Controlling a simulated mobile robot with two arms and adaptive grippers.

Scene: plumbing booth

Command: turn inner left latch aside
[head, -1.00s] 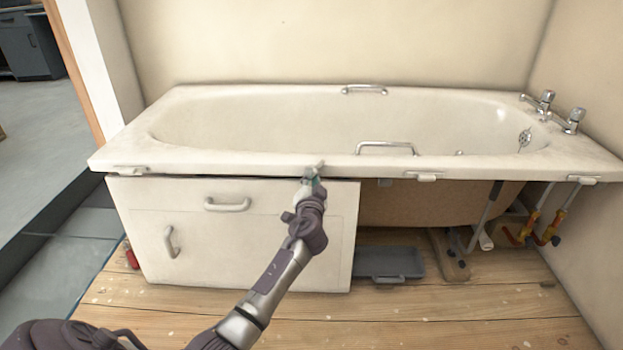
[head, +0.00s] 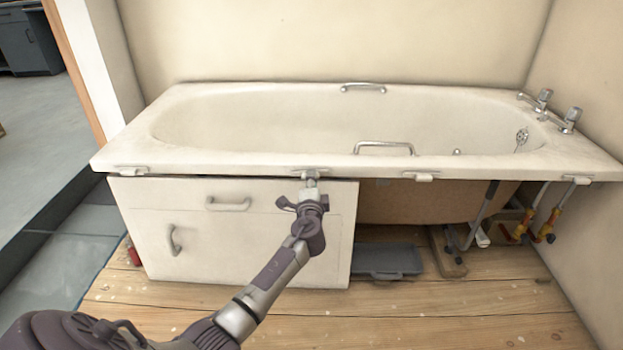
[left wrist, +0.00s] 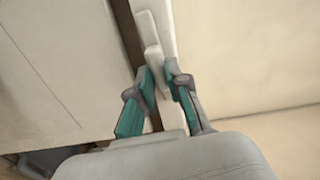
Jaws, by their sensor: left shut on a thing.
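The inner left latch (head: 310,172) is a small pale piece under the bath's front rim, above the right part of the loose white panel (head: 255,225). My left gripper (head: 311,187) reaches up to it from below and is shut on it. In the left wrist view the teal-lined fingers (left wrist: 160,78) close on the latch's pale block (left wrist: 153,58) from both sides. The fingers partly hide the latch, so its exact angle is hard to tell. My right gripper is not in view.
The white bath (head: 240,165) fills the middle. Other latches sit along its rim at the left (head: 128,170), inner right (head: 423,177) and far right (head: 577,180). A grey tray (head: 388,261) lies under the bath. Pipes with yellow-red valves (head: 546,229) stand at the right.

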